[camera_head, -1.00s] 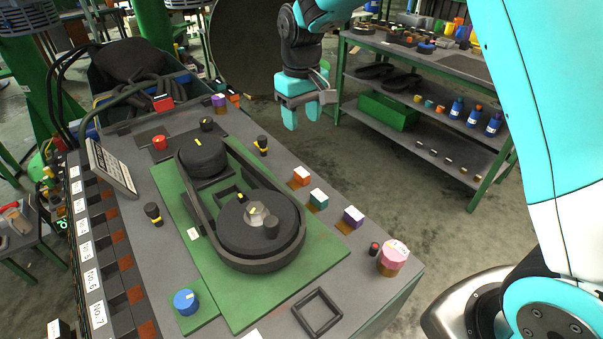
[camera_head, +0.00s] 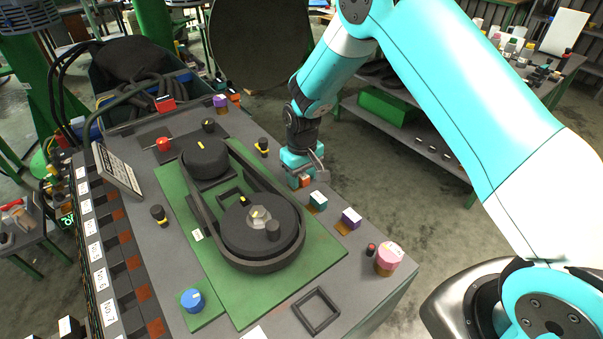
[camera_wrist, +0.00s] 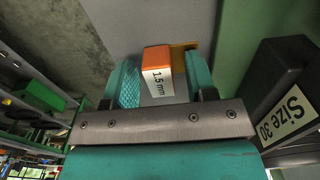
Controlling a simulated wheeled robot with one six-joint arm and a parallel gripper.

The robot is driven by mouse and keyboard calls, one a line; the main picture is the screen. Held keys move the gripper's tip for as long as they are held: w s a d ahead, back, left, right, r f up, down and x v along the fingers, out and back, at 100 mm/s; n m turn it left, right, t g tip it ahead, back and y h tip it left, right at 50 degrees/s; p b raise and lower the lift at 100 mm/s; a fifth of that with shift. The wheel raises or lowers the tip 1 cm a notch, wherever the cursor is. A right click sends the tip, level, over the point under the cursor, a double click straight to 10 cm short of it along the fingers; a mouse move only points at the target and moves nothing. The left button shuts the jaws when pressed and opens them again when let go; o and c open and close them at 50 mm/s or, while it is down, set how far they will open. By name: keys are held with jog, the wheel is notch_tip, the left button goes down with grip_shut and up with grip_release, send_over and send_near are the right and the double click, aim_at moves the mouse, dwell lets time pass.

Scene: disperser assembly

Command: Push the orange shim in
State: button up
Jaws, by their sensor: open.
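The orange shim (camera_head: 305,180) is a small block at the bench's right edge, mostly covered by my gripper in the head view. In the wrist view the orange shim (camera_wrist: 157,70) shows an orange top and a white "1.5 mm" label. It lies between the two teal fingers of my gripper (camera_wrist: 160,82), nearer the left finger, with a gap to the right one. A yellow-brown piece (camera_wrist: 183,55) is beside it. In the head view my gripper (camera_head: 299,178) is down at the bench edge, its fingertips partly hidden.
A teal block (camera_head: 318,200) and a purple block (camera_head: 350,218) stand in the same row. The belt and two pulleys (camera_head: 260,230) fill the green plate. A dark "Size 30" block (camera_wrist: 285,95) is close right in the wrist view.

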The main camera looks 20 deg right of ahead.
grip_shut()
jog(key=shift+s+a+b, duration=0.25)
jog(key=shift+a+b, duration=0.05)
jog(key=shift+a, duration=0.65)
grip_release()
jog(key=shift+a, duration=0.1)
